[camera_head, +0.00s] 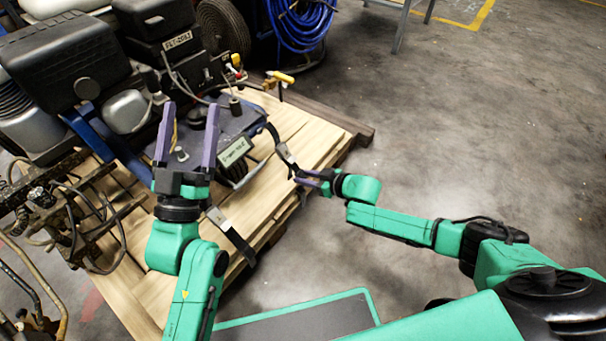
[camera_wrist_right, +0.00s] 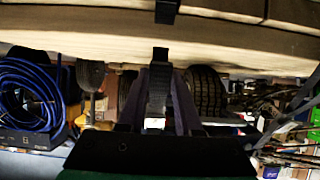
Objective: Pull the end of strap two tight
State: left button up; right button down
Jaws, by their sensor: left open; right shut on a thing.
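A dark strap (camera_head: 273,133) with a metal buckle (camera_head: 285,153) runs down over the pallet's right edge. My right gripper (camera_head: 300,178) is shut on the strap's end beside that edge. In the right wrist view the black strap end (camera_wrist_right: 157,95) lies between the purple fingers. A second dark strap (camera_head: 239,243) with a metal buckle (camera_head: 216,216) crosses the pallet's edge nearer to me. No mark shows which strap is number two. My left gripper (camera_head: 190,108) is open and empty, with its fingers pointing up the picture in front of the machine.
The line striper (camera_head: 75,75) stands on the wooden pallet (camera_head: 150,290). Yellow-handled valves (camera_head: 281,77) stick out near the far strap. A blue hose coil (camera_head: 300,22) stands behind.

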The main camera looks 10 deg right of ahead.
jog(key=shift+s+d+f+b, duration=0.25)
jog(key=shift+s+f+b, duration=0.1)
jog(key=shift+f, duration=0.45)
jog(key=shift+s+d+f+b, duration=0.25)
jog(key=shift+s+f+b, duration=0.15)
jog(key=shift+f, duration=0.45)
jog(key=shift+s+d+f+b, duration=0.25)
jog(key=shift+s+f+b, duration=0.1)
jog(key=shift+f, duration=0.45)
jog(key=c, duration=0.5)
grip_release()
jog(key=shift+w+r, duration=0.1)
jog(key=o, duration=0.3)
jog(key=shift+r, duration=0.1)
jog(key=p+v, duration=0.6)
jog(key=v, duration=0.1)
